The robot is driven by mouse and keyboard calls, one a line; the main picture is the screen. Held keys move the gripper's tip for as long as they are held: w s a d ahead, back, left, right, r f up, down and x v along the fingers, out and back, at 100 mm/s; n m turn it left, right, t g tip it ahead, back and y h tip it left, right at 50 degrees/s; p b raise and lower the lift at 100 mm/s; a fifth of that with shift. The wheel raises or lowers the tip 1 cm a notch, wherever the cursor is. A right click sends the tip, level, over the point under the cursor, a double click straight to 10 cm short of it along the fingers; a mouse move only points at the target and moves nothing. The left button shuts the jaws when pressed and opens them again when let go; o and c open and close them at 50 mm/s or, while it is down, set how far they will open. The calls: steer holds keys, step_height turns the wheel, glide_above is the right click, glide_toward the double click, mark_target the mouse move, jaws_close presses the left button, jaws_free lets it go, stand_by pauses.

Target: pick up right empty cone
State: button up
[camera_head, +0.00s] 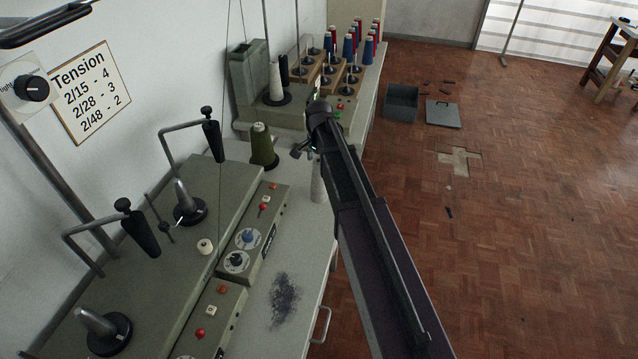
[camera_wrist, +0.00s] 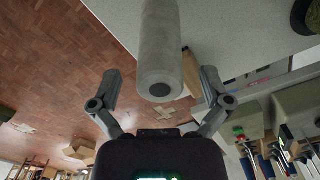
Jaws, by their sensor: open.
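A pale, bare cone (camera_head: 317,188) stands on the grey bench near its right edge, partly hidden behind my arm in the head view. In the wrist view the cone (camera_wrist: 160,45) fills the top middle, with its dark-holed end toward my gripper. My gripper (camera_wrist: 160,78) is open, one finger on each side of that end. I see no clear contact between the fingers and the cone. In the head view my gripper (camera_head: 304,148) is small and dark, just above the cone.
An olive thread cone (camera_head: 262,147) stands to the left on the bench. Behind are a pale cone (camera_head: 275,80) on a machine and a rack of blue and red cones (camera_head: 348,48). Control boxes (camera_head: 250,235) lie left. Dark fluff (camera_head: 285,298) lies on the bench in front.

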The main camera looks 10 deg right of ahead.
stand_by(0.3)
steer(key=c, duration=1)
steer(key=shift+r, duration=0.1)
steer(key=shift+c, duration=0.2)
step_height(320, 180, up, 3)
steer(key=p, duration=0.3)
steer(key=shift+r+p, duration=0.2)
steer(key=shift+p, duration=0.1)
steer(key=s+r+p, duration=0.1)
steer(key=s, duration=1.5)
steer(key=shift+r, duration=0.2)
